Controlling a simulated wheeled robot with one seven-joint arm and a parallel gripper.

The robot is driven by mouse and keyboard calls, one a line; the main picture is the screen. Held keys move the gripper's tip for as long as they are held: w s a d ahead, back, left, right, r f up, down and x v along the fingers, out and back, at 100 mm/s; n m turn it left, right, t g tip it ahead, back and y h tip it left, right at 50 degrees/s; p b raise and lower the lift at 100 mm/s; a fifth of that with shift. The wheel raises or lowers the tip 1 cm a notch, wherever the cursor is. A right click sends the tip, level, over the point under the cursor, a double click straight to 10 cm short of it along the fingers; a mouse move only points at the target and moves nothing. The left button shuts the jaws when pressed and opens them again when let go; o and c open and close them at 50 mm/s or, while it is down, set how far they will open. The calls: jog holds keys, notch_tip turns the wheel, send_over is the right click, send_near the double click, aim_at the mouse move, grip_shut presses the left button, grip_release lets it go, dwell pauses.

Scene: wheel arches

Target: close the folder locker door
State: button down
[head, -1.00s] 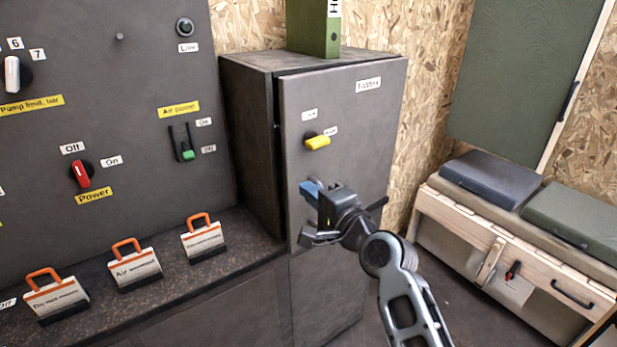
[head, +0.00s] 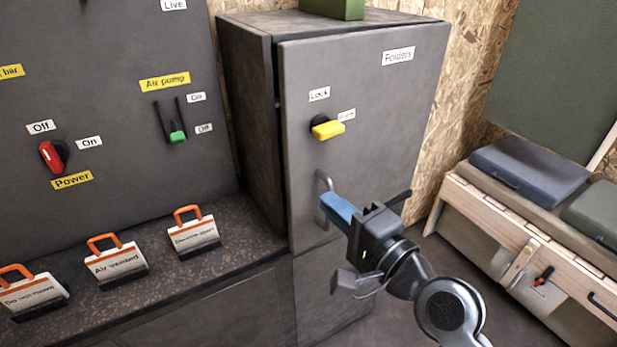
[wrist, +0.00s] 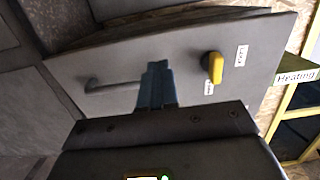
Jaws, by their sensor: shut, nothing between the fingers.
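The folder locker door (head: 385,80) is a grey panel labelled "Folders" in the head view. It stands slightly ajar, with a dark gap along its left edge against the locker body (head: 245,75). A yellow lock knob (head: 327,128) sits on the door beside a "Lock" label, and a metal bar handle (head: 325,190) is below it. My gripper (head: 338,210) is shut and empty, with blue fingertips at the handle's lower right. In the wrist view the fingertips (wrist: 158,85) lie between the handle (wrist: 110,87) and the yellow knob (wrist: 214,68). I cannot tell whether they touch the door.
A green folder (head: 333,8) stands on top of the locker. A control panel (head: 110,120) with switches is at the left, above a shelf with several orange-handled tags (head: 192,232). A wooden bench (head: 520,235) with cushions stands at the right.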

aim_at(297, 175)
jog(key=p+x, duration=0.1)
jog(key=x, duration=0.6)
jog(key=shift+w+a, duration=0.2)
jog(key=shift+a, duration=0.05)
